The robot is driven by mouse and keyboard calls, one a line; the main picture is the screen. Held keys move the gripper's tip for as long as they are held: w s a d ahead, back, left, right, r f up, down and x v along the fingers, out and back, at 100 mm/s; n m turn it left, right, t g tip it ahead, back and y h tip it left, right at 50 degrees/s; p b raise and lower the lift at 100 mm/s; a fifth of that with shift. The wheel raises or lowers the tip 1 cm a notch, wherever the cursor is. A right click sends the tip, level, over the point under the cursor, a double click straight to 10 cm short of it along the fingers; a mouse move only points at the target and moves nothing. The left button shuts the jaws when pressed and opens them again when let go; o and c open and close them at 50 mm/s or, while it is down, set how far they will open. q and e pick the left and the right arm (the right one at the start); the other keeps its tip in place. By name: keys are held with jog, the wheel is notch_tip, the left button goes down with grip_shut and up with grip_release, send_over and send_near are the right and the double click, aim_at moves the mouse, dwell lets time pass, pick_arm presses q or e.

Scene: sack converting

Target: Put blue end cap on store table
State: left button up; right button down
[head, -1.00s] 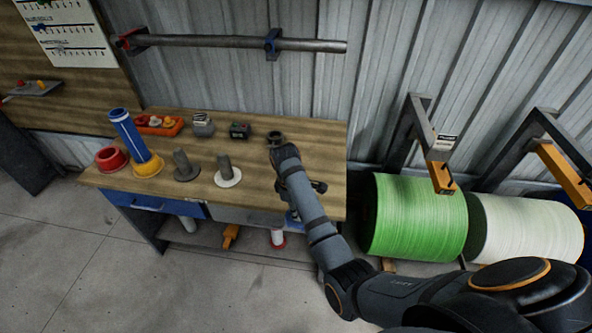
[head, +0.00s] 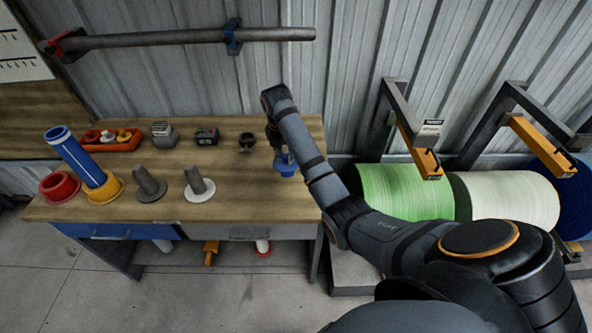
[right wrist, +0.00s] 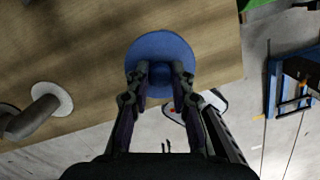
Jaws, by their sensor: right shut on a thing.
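The blue end cap (head: 286,168) is a round flange with a stub, at the right end of the wooden store table (head: 230,190). My right gripper (head: 281,153) is over the cap and shut on its stub. In the right wrist view the blue disc (right wrist: 160,50) lies beyond the fingertips, and my right gripper (right wrist: 160,82) has one finger on each side of the stub. The disc is over the table top near its edge; I cannot tell whether it touches the wood. My left gripper is not in view.
Left of the cap stand a dark ring (head: 247,141), a white-based grey plug (head: 199,186), a grey plug (head: 148,185), a yellow-flanged blue tube (head: 82,163) and a red ring (head: 60,187). Green (head: 405,192) and white rolls (head: 505,200) stand right. Wood around the cap is clear.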

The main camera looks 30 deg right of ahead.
jog(key=d+f, duration=0.6)
jog(key=shift+w+d+p, duration=0.1)
jog(key=shift+w+p, duration=0.25)
jog(key=f, duration=0.1)
jog(key=f+p, duration=0.1)
jog(key=f, duration=0.1)
jog(key=shift+d, duration=0.3)
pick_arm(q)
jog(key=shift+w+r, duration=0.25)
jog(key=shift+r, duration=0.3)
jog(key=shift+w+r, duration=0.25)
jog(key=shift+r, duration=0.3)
pick_arm(e)
jog(key=shift+f, duration=0.3)
jog(key=c, duration=1.2)
grip_release()
jog(key=shift+f, duration=0.1)
jog(key=shift+o, duration=0.2)
